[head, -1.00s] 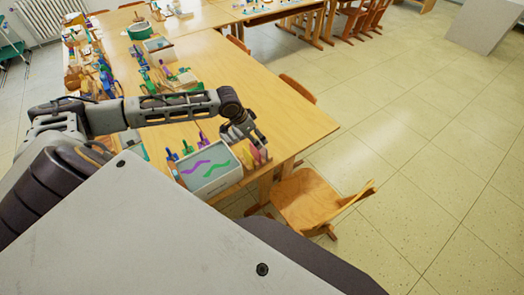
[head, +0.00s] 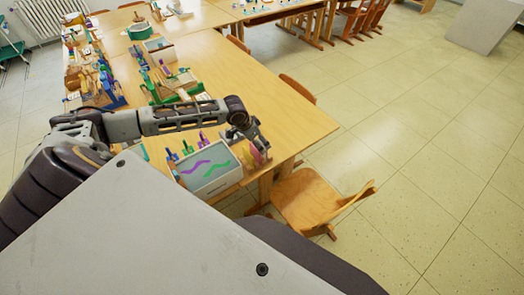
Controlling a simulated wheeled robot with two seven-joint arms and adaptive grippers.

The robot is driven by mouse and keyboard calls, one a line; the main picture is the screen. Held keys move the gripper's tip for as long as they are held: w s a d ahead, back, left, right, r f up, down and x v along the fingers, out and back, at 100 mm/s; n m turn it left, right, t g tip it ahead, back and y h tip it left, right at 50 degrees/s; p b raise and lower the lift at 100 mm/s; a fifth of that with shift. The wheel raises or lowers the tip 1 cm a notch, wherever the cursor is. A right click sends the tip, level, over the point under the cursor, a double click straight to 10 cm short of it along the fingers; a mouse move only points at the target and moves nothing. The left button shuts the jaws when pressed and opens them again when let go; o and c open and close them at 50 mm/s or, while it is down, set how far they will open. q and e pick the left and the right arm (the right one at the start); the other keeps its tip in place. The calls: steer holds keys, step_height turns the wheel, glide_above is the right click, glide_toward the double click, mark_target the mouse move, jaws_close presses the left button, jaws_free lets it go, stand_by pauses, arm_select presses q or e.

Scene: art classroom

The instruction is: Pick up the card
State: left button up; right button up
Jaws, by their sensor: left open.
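My left gripper (head: 259,147) is at the near right corner of the wooden table, fingers pointing down and open. Small upright pink and yellow pieces (head: 256,156) stand right at its fingertips; they are partly hidden, and I cannot tell whether the fingers touch them. Left of the gripper is a white box (head: 213,190) whose top shows a pale sheet (head: 207,167) with a purple and a green wavy line. I cannot tell for certain which of these is the card. My right gripper is not in view.
The wooden table (head: 285,115) is bare right of my left arm. Small colored tools (head: 187,148) stand behind the white box. A green-framed holder (head: 172,90) and several crafts crowd the far left. A wooden chair (head: 305,200) stands beside the near corner; open floor lies right.

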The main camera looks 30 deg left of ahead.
mark_target(262, 144)
arm_select(q)
steer(key=shift+d+x, duration=0.2)
steer(key=shift+x, duration=1.2)
steer(key=shift+p+x, duration=0.3)
steer(key=shift+x, duration=0.85)
steer(key=shift+w, duration=0.15)
steer(key=shift+c, duration=0.3)
steer(key=c, duration=0.7)
